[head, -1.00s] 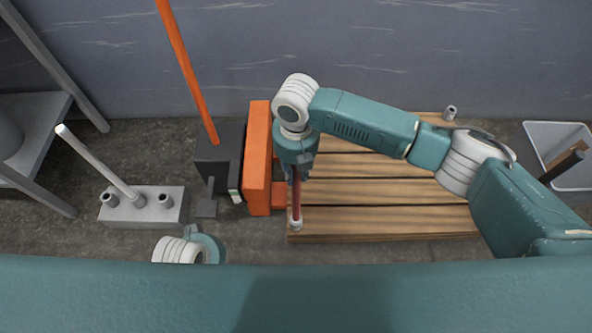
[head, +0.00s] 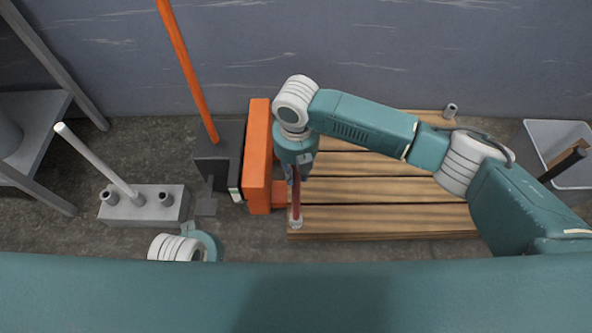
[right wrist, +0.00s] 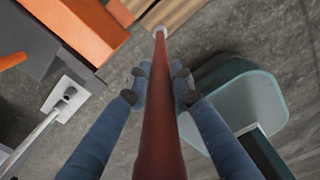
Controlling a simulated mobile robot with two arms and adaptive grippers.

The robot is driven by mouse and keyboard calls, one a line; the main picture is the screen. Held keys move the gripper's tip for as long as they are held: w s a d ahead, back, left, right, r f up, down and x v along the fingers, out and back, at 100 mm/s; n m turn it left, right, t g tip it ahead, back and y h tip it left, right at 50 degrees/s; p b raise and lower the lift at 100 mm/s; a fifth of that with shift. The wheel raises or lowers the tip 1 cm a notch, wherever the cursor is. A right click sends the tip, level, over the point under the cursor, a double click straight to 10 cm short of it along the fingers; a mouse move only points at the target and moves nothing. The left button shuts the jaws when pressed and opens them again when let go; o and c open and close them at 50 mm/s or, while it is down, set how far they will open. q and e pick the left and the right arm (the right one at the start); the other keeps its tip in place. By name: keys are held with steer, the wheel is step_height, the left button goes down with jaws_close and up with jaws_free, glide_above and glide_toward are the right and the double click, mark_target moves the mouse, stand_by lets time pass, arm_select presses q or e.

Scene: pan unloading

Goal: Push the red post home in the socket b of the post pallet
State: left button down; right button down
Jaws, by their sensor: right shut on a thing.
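The dark red post (head: 296,198) stands about upright at the front left corner of the wooden post pallet (head: 390,218). Its lower end meets a pale round socket (head: 296,223) there; I cannot read a letter on it or tell how deep the post sits. In the right wrist view the post (right wrist: 160,120) runs away between the fingers to the pale socket ring (right wrist: 160,31). My right gripper (head: 294,177) is shut on the post above the socket, pointing down. My left gripper is not in view; only part of that arm shows at the bottom left.
Another socket (head: 450,111) stands at the pallet's far right. An orange and black pallet truck (head: 257,160) is close on the left. A grey block (head: 150,208) with a leaning pale rod is further left. A grey bin (head: 555,140) stands at the right.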

steer(key=c, duration=1.4)
jaws_free()
steer(key=shift+c, duration=0.2)
steer(key=shift+f, duration=0.1)
step_height(320, 180, up, 12)
steer(key=shift+r, duration=0.1)
